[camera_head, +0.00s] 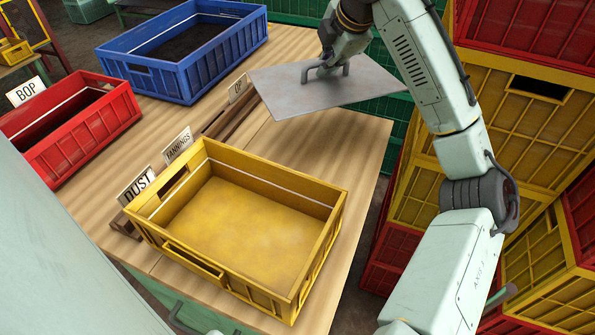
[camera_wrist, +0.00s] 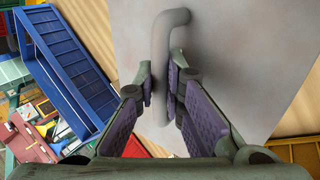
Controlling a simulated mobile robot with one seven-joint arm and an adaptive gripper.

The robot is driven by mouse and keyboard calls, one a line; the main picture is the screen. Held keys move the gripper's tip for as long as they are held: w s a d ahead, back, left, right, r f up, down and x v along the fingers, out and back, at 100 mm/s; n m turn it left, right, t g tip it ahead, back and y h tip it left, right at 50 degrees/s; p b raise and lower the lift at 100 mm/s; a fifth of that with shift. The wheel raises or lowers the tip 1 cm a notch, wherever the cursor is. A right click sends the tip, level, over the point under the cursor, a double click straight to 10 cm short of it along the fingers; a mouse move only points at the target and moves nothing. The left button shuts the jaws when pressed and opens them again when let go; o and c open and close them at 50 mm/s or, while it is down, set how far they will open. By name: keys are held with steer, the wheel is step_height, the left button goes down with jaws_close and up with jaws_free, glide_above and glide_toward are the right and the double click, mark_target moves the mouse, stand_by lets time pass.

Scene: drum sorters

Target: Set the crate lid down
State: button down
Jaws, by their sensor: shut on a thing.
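The crate lid is a flat grey metal sheet (camera_head: 350,95) with a bar handle, held in the air over the back right part of the wooden table (camera_head: 350,143). My gripper (camera_head: 326,66) is shut on the lid's handle. In the wrist view the purple-padded fingers (camera_wrist: 163,88) close around the grey handle (camera_wrist: 170,22), and the lid's pale surface (camera_wrist: 240,50) fills the middle. The lid is slightly tilted in the head view. A yellow crate (camera_head: 330,185) stands open on the table in front of the lid, with a dusty yellow inside.
An open blue crate (camera_head: 215,60) with dark contents stands at the back, and an open red crate (camera_head: 100,130) at left. Label cards, one reading DUST (camera_head: 138,186), stand in wooden strips. Stacked yellow and red crates (camera_head: 520,100) rise at right. Bare table lies behind the yellow crate.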

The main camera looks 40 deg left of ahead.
mark_target(342, 97)
step_height(342, 97, down, 3)
steer(key=shift+d+f+b, duration=0.1)
steer(key=shift+f+b, duration=0.05)
steer(key=shift+b, duration=0.3)
steer(key=shift+s+d+f, duration=0.15)
steer(key=shift+s+f, duration=0.15)
step_height(342, 97, down, 10)
steer(key=shift+f+p, duration=0.2)
steer(key=shift+p, duration=0.3)
steer(key=shift+f, duration=0.1)
steer(key=c, duration=1.7)
jaws_free()
steer(key=b+v, duration=0.2)
steer(key=v, duration=1)
